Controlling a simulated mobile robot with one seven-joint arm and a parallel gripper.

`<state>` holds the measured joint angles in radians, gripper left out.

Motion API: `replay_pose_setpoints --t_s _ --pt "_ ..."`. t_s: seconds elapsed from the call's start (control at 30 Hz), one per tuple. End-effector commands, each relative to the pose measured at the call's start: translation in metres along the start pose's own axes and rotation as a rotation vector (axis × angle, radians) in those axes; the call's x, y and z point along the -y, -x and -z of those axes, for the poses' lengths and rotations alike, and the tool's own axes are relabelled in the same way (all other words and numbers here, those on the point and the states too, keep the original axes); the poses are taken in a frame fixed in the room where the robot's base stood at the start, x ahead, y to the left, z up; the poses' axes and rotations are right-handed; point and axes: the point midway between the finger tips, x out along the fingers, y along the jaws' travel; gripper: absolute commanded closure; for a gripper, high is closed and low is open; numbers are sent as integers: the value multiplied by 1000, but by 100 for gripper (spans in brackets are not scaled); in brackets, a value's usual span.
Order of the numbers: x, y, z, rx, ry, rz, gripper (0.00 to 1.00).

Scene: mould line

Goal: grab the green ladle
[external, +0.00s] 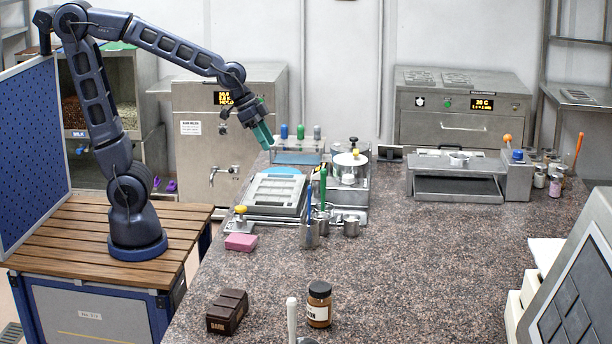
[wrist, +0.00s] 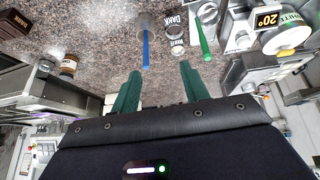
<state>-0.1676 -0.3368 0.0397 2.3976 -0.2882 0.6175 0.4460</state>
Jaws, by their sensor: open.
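The green ladle (external: 323,188) stands with its handle up among the metal pots near the middle of the counter; its lower end is hidden in the external view. In the wrist view its green handle (wrist: 204,42) shows right of centre, beyond my right finger. A blue-handled tool (external: 309,204) stands close to its left in a metal cup (external: 310,233); its blue handle also shows in the wrist view (wrist: 146,48). My gripper (external: 264,136) is open and empty, with green fingers, up and to the left of the ladle. It also shows in the wrist view (wrist: 157,74).
A moulding tray (external: 277,190) lies left of the ladle, and a pot with a white lid (external: 349,166) stands behind it. A rack with coloured handles (external: 298,145) is at the back. A pink block (external: 241,242) and brown jar (external: 319,304) are nearer. The counter's middle right is clear.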

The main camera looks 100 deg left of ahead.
Motion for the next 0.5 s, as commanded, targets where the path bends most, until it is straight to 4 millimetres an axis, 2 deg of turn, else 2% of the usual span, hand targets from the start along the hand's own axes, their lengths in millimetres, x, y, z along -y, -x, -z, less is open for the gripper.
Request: replay_pose_setpoints --t_s 0.1,0.3,0.5 --pt "26 -26 20 -16 9 14 55" --pt "69 -64 44 -46 16 48 55" --pt "94 -85 54 -60 19 75 55"
